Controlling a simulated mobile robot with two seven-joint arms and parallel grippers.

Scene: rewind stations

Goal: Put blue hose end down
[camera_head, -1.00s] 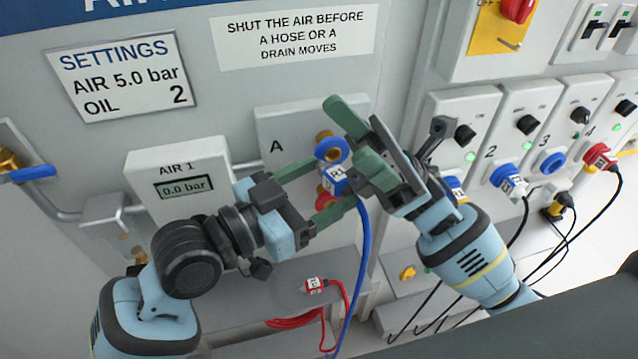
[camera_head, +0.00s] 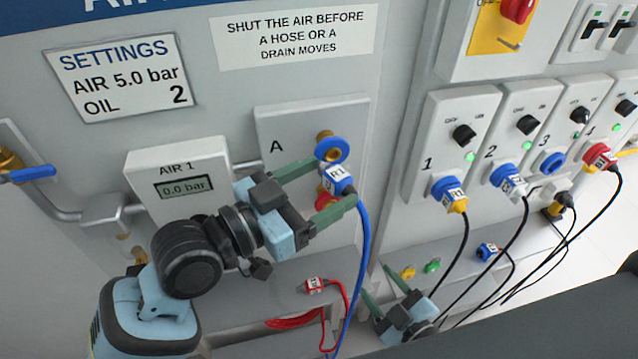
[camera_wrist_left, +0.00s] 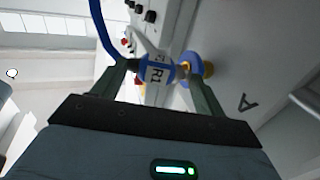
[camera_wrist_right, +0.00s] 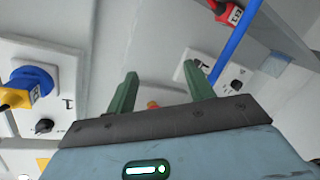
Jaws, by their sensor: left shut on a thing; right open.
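The blue hose end (camera_head: 338,180), labelled R1, is between the fingers of my left gripper (camera_head: 337,188), which is shut on it. It sits just below the blue-ringed brass port (camera_head: 332,149) on panel A (camera_head: 290,122). The left wrist view shows the hose end (camera_wrist_left: 157,73) beside the blue ring (camera_wrist_left: 188,70); I cannot tell if they touch. The blue hose (camera_head: 362,250) hangs down from it. My right gripper (camera_head: 374,279) is open and empty, low by the ledge, and its fingers (camera_wrist_right: 160,78) show nothing between them.
A red port (camera_head: 323,196) is partly hidden behind my left fingers. Socket boxes with plugs and black cables stand right. A loose blue plug (camera_head: 488,250) lies below them.

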